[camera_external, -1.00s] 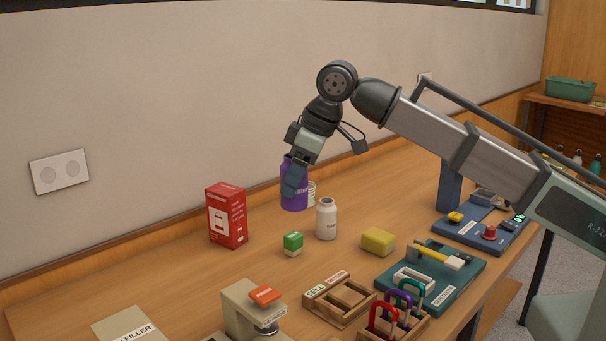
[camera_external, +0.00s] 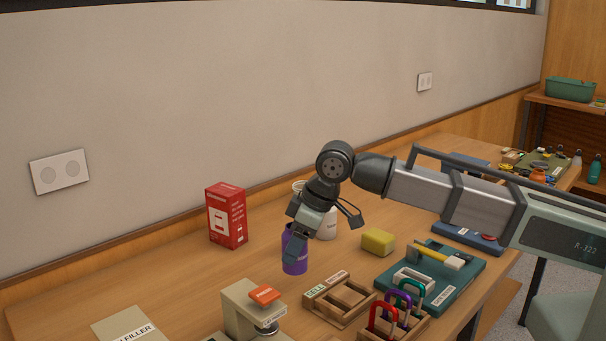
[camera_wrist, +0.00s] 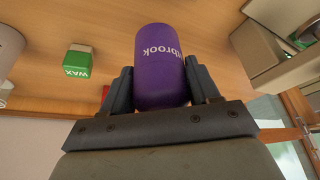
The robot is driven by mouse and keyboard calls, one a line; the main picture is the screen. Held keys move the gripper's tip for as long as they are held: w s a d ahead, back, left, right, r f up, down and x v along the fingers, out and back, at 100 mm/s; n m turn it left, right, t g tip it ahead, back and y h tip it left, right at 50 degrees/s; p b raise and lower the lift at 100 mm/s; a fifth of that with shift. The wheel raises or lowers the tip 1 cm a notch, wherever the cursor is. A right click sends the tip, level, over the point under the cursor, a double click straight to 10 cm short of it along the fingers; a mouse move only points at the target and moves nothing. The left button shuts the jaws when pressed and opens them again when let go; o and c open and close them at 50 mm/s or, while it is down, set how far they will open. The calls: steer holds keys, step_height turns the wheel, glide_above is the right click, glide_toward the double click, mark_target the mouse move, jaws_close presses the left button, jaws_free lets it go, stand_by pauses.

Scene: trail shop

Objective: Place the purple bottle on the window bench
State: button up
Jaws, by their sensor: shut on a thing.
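The purple bottle (camera_external: 294,264) is near the middle of the long wooden bench (camera_external: 165,275). My gripper (camera_external: 294,240) is shut around its upper part, coming down from above. In the wrist view the purple bottle (camera_wrist: 160,60), with white lettering, sits between the two dark fingers of my gripper (camera_wrist: 161,88). I cannot tell whether its base touches the wood. Which surface is the window bench is not marked; a window edge shows at the top of the external view.
A red box (camera_external: 227,216) stands behind left. A beige press (camera_external: 245,308) and a wooden tray (camera_external: 338,300) are close in front. A white bottle (camera_external: 327,224) and yellow block (camera_external: 378,241) stand behind right. A green wax box (camera_wrist: 78,62) is nearby.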

mark_target(296, 265)
steer(key=shift+f, duration=2.7)
steer(key=o, duration=1.2)
steer(key=shift+f, duration=0.1)
steer(key=v, duration=1.2)
steer(key=shift+c, duration=0.3)
